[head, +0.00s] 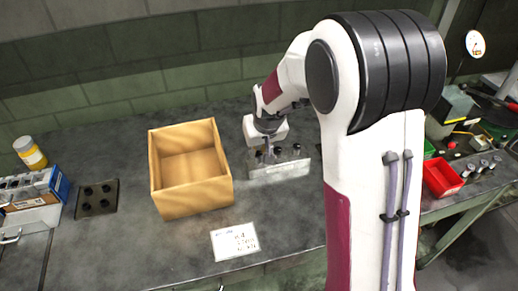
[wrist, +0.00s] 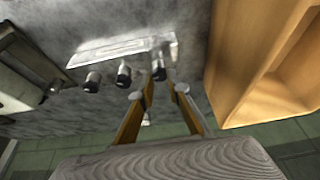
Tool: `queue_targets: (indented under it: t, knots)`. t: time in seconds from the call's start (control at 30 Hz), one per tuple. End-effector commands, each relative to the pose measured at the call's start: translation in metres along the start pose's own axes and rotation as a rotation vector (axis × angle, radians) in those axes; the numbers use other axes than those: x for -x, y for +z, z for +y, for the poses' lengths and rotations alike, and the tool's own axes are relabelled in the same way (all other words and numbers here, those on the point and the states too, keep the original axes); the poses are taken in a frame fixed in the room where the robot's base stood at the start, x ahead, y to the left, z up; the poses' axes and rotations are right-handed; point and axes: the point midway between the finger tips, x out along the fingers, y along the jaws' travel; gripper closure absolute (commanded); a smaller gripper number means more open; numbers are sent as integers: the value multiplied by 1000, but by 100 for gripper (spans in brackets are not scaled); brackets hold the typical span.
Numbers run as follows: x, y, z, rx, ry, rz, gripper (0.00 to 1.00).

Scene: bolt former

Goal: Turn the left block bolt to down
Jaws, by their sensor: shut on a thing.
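The pale metal block (head: 280,171) stands on the dark bench to the right of the wooden box, with several dark-headed bolts along it. It also shows in the wrist view (wrist: 110,50). My gripper (head: 267,148) reaches down over the block's left part. In the wrist view its two fingers (wrist: 158,88) are shut on the bolt nearest the box, the left block bolt (wrist: 158,71). The middle bolt (wrist: 124,75) and a farther bolt (wrist: 92,82) stand free beside the fingers. The held bolt's exact direction cannot be told.
The open wooden box (head: 190,195) stands close to the left of the block. A white note (head: 235,242) lies in front. A dark plate with holes (head: 97,198) and a yellow bottle (head: 30,152) are at the left. A red bin (head: 442,178) is at the right.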

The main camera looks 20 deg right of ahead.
Motion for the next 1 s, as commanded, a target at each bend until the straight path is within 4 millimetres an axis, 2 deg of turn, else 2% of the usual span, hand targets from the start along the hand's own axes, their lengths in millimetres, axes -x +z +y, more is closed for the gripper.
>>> queue_targets:
  t: [1.0]
  knots:
    - [0, -1, -3, -336, 140, 1, 100]
